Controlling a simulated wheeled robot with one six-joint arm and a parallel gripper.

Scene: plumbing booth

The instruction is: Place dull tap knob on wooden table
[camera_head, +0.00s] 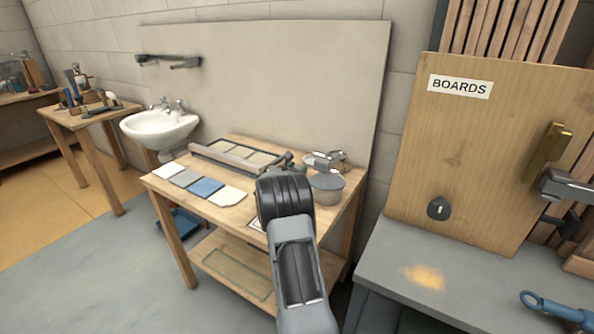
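A wooden table (228,218) stands in the middle, in front of a beige panel. My arm reaches up over its front right part and hides some of the top. A grey rounded piece with metallic parts above it shows just right of my arm, over the table's right end. I cannot tell whether it is my gripper or a fitting on the table. No finger opening can be made out. I cannot pick out the dull tap knob; it may be hidden behind my arm or too small to see.
Flat sample tiles (205,187) and a framed tray (240,157) cover much of the tabletop. A white sink (160,127) stands behind left. Another wooden table (75,115) with tools is farther left. A grey bench (440,285) with a blue tool (550,308) is right.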

